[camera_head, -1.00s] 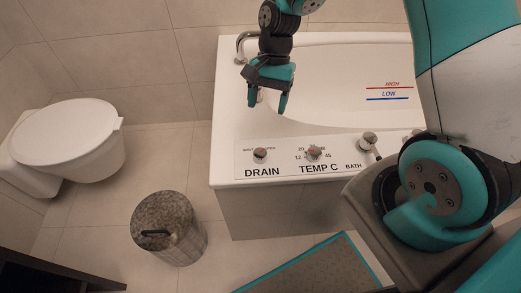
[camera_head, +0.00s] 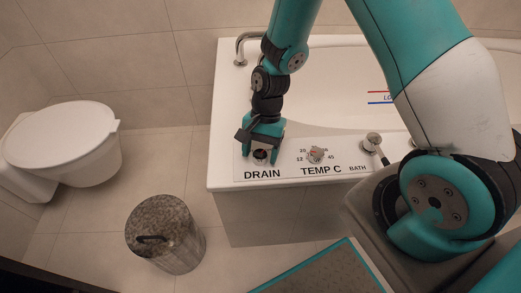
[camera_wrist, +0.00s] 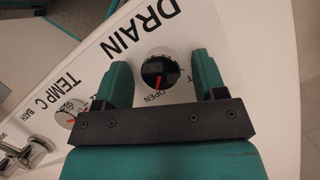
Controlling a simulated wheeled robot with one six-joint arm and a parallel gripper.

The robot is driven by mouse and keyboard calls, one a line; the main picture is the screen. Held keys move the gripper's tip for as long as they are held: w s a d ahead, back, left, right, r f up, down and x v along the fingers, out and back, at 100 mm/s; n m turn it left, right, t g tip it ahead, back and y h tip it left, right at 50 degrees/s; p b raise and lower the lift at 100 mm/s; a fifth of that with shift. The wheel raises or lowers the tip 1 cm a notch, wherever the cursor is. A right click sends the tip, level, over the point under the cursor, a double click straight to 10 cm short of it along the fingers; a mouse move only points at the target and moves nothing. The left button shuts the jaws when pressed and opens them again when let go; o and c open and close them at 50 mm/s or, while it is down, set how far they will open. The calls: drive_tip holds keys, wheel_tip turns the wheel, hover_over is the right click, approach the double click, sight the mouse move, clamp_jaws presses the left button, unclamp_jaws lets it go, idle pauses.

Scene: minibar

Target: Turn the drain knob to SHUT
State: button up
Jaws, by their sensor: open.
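The drain knob (camera_head: 260,155) is a small dark knob with a red mark at the left end of the white tub-edge panel, above the word DRAIN. In the wrist view the drain knob (camera_wrist: 158,72) shows its red mark pointing down toward the printed OPEN; the SHUT label is mostly hidden. My gripper (camera_head: 261,157) points down over the knob. In the wrist view my gripper (camera_wrist: 160,66) is open, with one finger on each side of the knob. A gap shows on both sides, and I see no clear contact.
To the right on the panel are the temperature knob (camera_head: 317,154) and the bath lever (camera_head: 372,142). A round bin (camera_head: 165,235) stands on the floor in front, and a toilet (camera_head: 65,140) is at the left.

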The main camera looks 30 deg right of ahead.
drive_tip(key=c, duration=0.9)
drive_tip(key=shift+r+n+p, duration=0.15)
drive_tip(key=shift+n+p, duration=0.25)
drive_tip(key=shift+p, duration=0.05)
drive_tip(key=n+h+p, duration=0.1)
drive_tip(key=n+p, duration=0.1)
drive_tip(key=n, duration=0.1)
drive_tip(key=shift+r+g, duration=0.1)
drive_tip(key=shift+g, duration=0.3)
drive_tip(key=n+h+p, duration=0.1)
drive_tip(key=n, duration=0.1)
drive_tip(key=n+p, duration=0.2)
drive_tip(key=shift+w+a+g+h, duration=0.1)
drive_tip(key=shift+g+h, duration=0.2)
drive_tip(key=shift+h, duration=0.1)
drive_tip(key=n+h+p, duration=0.2)
drive_tip(key=n, duration=0.3)
drive_tip(key=shift+a+n, duration=0.1)
drive_tip(key=shift+n, duration=0.3)
drive_tip(key=n+t+h+p, duration=0.1)
drive_tip(key=n, duration=0.3)
drive_tip(key=shift+p, duration=0.3)
drive_tip(key=shift+f+n+t+h, duration=0.2)
drive_tip(key=shift+n+t+h, duration=0.1)
